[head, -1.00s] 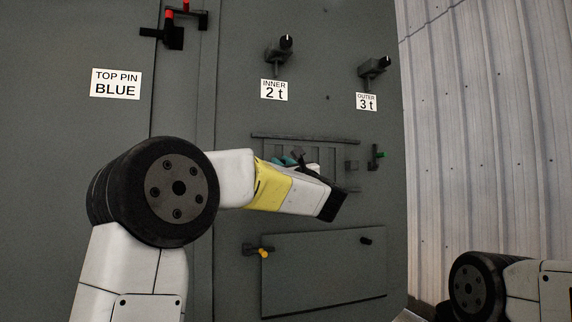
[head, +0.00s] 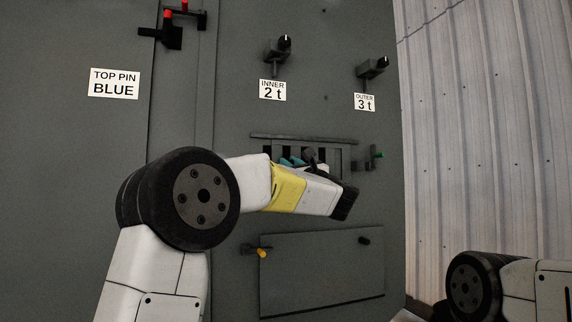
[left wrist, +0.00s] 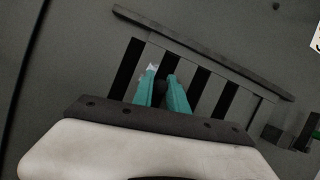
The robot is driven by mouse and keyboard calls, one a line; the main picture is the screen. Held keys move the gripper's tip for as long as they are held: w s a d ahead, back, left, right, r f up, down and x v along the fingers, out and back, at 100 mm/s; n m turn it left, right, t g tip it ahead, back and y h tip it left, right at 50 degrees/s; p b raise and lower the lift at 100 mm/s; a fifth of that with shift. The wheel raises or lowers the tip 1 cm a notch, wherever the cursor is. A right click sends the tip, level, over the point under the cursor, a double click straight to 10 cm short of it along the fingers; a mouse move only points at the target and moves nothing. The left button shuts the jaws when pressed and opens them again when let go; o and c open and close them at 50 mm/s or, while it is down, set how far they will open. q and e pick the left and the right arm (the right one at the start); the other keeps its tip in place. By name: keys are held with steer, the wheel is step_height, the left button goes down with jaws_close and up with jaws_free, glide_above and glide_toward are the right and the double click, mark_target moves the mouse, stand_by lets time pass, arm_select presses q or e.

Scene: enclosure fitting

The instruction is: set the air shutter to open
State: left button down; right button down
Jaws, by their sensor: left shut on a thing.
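The air shutter (head: 345,160) is a grey slatted panel under a thin ledge on the grey enclosure wall. Black gaps show between its slats, in the head view and in the left wrist view (left wrist: 190,82). My left gripper (head: 291,161) is at the shutter, partly hidden behind my own wrist. My right gripper is out of view.
Labelled knobs, inner (head: 276,50) and outer (head: 371,67), sit above. A small green-tipped latch (head: 376,155) is right of the shutter. Below is a flat panel (head: 322,275) with a yellow-tipped latch (head: 262,253). Red-tipped pins (head: 168,30) are at upper left.

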arm_select(q)
steer(key=shift+d, duration=0.25)
steer(key=c, duration=1.3)
jaws_free()
steer(key=shift+w+d, duration=0.1)
steer(key=v, duration=0.7)
steer(key=shift+s+f, duration=0.15)
steer(key=shift+s, duration=0.25)
